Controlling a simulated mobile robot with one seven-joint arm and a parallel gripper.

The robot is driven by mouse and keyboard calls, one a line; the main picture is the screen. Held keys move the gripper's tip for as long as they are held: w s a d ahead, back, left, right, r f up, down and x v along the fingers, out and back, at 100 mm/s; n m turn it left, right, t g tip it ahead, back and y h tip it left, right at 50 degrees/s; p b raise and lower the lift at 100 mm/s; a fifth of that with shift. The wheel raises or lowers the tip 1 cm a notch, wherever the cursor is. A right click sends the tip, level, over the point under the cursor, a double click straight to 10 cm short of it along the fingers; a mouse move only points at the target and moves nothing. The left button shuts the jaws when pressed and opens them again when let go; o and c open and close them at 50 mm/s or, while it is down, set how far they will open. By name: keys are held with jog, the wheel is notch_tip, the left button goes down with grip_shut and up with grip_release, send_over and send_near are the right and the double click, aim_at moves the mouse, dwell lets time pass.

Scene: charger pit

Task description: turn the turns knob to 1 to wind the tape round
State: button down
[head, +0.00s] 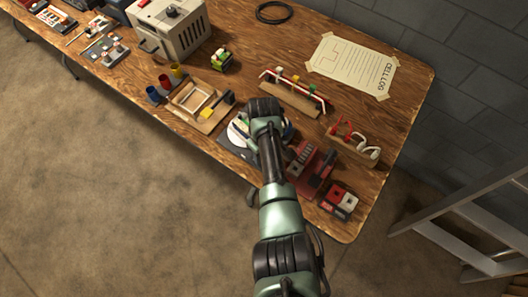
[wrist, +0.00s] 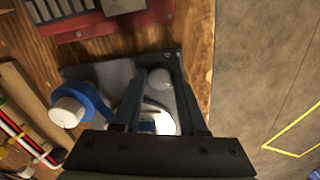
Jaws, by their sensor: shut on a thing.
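The tape winder shows in the wrist view as a dark grey base plate (wrist: 95,70). On it are a blue roll with a white cap (wrist: 72,108) at the left and a white disc (wrist: 160,116) partly hidden behind my gripper. My gripper (wrist: 158,78) points down at the plate, its fingers around a pale round knob (wrist: 163,82), which I take for the turns knob. It is shut on it. Its markings cannot be read. In the head view the winder's plate (head: 236,153) shows beside my wrist, which hides my fingertips and the knob.
A red machine (head: 312,170) and a red-and-white block (head: 340,200) stand close to the right of my arm. A wooden tray (head: 195,108) lies to the left. A wooden rack with rods (head: 292,95) stands behind. The bench's front edge is close.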

jog(key=m, duration=0.3)
jog(key=shift+m, duration=0.4)
jog(key=shift+m+p, duration=0.3)
jog(key=shift+m, duration=1.5)
jog(key=shift+c, duration=2.2)
grip_release()
jog(key=shift+a, duration=0.1)
notch_tip(320, 180, up, 13)
jog(key=p, duration=0.1)
